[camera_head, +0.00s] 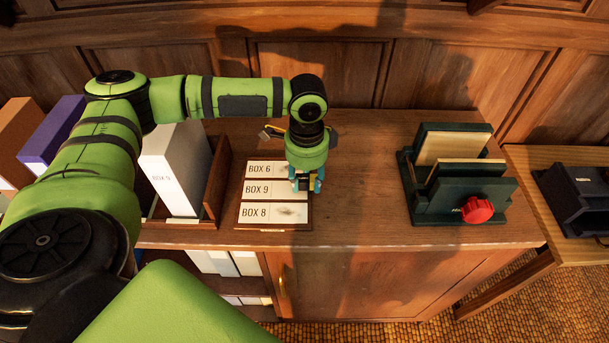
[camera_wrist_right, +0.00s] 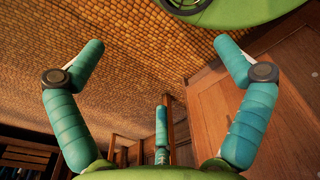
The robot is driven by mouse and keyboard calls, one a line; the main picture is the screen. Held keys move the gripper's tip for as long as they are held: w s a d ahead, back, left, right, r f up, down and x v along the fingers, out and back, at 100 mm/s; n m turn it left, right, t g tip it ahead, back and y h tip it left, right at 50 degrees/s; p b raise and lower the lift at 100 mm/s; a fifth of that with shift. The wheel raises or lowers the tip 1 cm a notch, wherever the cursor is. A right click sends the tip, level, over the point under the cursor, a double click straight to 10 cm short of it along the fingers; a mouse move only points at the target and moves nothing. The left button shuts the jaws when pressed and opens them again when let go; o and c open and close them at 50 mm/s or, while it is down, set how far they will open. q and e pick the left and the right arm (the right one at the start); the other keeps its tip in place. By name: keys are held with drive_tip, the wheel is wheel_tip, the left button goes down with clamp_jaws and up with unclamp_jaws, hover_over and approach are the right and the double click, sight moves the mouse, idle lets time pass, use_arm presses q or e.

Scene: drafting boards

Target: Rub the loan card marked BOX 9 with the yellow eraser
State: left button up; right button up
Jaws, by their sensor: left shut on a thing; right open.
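The loan card marked BOX 9 (camera_head: 262,189) lies in the middle of a wooden card rack, between the BOX 6 card (camera_head: 259,170) and the BOX 8 card (camera_head: 258,212). Dark smudges show toward its right end. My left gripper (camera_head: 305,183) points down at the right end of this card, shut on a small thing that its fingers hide. I cannot tell whether it touches the card. No yellow eraser can be made out. My right gripper (camera_wrist_right: 160,75) shows only in the right wrist view, its teal fingers spread open and empty.
A wooden file holder (camera_head: 216,185) with a white box (camera_head: 172,165) stands left of the cards. The top between cards and press is clear.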

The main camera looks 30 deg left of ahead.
use_arm(q)
drive_tip(key=r, duration=0.1)
drive_tip(key=p, duration=0.1)
drive_tip(key=r+p, duration=0.1)
drive_tip(key=shift+s+a+r, duration=0.25)
drive_tip(key=shift+a+r, duration=0.05)
drive_tip(key=shift+a, duration=0.05)
drive_tip(key=shift+r+p, duration=0.3)
drive_tip(key=shift+p, duration=0.2)
drive_tip(key=shift+w+d+r+p, duration=0.1)
drive_tip(key=shift+w+r+p, duration=0.05)
drive_tip(key=shift+r+p, duration=0.5)
wheel_tip(320, 180, up, 2)
drive_tip(key=p, duration=0.3)
use_arm(e)
wheel_tip(320, 180, up, 8)
drive_tip(key=s+a, duration=0.1)
drive_tip(key=shift+a, duration=0.1)
